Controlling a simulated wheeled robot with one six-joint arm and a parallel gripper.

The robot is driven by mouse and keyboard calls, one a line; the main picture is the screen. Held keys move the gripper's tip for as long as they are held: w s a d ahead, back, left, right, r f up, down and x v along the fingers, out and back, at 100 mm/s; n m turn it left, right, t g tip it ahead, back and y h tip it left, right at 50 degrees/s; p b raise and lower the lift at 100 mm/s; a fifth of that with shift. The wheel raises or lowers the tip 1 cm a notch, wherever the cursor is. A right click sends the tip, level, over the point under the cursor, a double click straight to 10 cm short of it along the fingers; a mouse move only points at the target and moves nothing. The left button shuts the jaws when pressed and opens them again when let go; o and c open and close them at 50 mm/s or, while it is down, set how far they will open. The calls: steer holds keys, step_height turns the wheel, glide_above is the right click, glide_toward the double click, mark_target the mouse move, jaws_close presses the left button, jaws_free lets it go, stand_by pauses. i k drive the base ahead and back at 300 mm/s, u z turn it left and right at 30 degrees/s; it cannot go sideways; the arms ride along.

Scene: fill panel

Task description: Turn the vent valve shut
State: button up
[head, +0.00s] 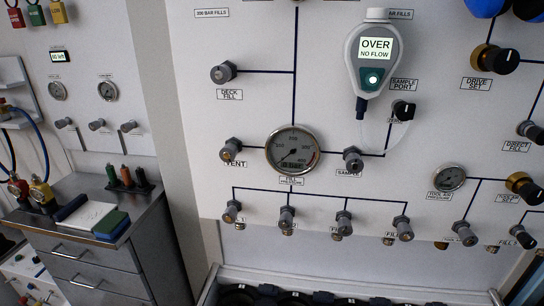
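The vent valve (230,151) is a grey knob on a dark and brass fitting, on the white panel in the head view. It sits at the left end of a short line, left of the round fill pressure gauge (293,150). Its label, reading VENT, is partly covered by the knob. I cannot tell from this view whether the valve is open or shut. My gripper is not in view.
A deck fill valve (223,72) sits above the vent valve, and a sample valve (353,160) is right of the gauge. A handheld analyser (375,62) reads OVER NO FLOW. Several fill valves line the row below. A steel cabinet (95,255) stands at left.

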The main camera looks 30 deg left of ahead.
mark_target(228, 154)
steer(key=z, duration=1.25)
steer(key=k, duration=1.3)
steer(key=u, duration=1.45)
steer(key=i, duration=0.5)
steer(key=u, duration=0.05)
